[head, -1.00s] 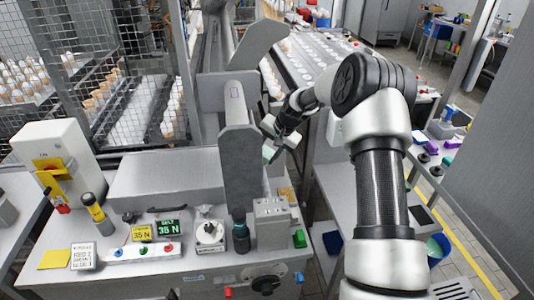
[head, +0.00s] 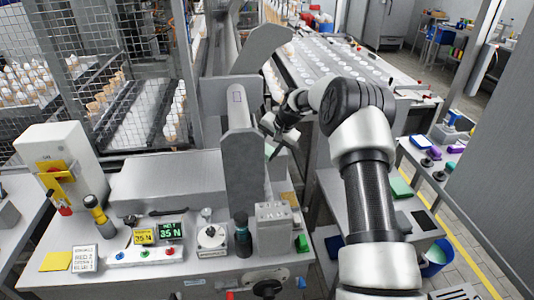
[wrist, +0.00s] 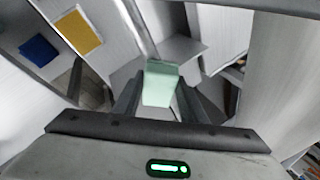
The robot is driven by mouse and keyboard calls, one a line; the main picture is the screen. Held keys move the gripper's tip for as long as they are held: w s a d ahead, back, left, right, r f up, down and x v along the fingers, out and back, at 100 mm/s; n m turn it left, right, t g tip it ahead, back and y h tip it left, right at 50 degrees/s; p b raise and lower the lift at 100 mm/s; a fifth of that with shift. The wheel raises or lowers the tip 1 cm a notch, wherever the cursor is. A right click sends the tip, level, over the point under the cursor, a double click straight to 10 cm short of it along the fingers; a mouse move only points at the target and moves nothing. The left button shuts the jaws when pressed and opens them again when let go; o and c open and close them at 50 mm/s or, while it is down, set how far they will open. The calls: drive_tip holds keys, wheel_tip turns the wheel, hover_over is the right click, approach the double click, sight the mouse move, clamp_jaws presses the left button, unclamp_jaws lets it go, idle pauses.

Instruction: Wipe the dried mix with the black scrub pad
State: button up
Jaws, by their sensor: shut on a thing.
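My gripper (head: 279,134) is beside the grey upright plate of the machine, on its right side. In the wrist view my gripper (wrist: 160,98) is shut on a pale green block (wrist: 161,80), held between the two fingers. A small part of the pale green block (head: 270,151) shows below the gripper in the head view. I see no black on the visible side of this block; its underside is hidden. I cannot make out the dried mix or clearly identify a black scrub pad.
The grey upright plate (head: 243,160) stands close to my gripper. A machine bench (head: 200,270) carries a control box (head: 274,228), force displays and a dial. At right, a side table (head: 405,235) holds a green flat item (head: 400,187). A wire-mesh fence (head: 90,70) stands at back left.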

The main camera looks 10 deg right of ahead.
sight(268, 158)
drive_tip(key=shift+w+f+p, duration=0.15)
drive_tip(key=shift+w+p, duration=0.15)
drive_tip(key=shift+w, duration=3.05)
drive_tip(key=shift+s+f+b, duration=0.1)
drive_tip(key=shift+s+b, duration=1.7)
drive_tip(key=shift+s, duration=0.55)
drive_tip(key=shift+s+b, duration=1.6)
drive_tip(key=shift+s, duration=1.55)
drive_tip(key=d+r+p, duration=0.3)
drive_tip(key=r, duration=0.2)
drive_tip(key=shift+r, duration=0.25)
drive_tip(key=shift+r, duration=0.1)
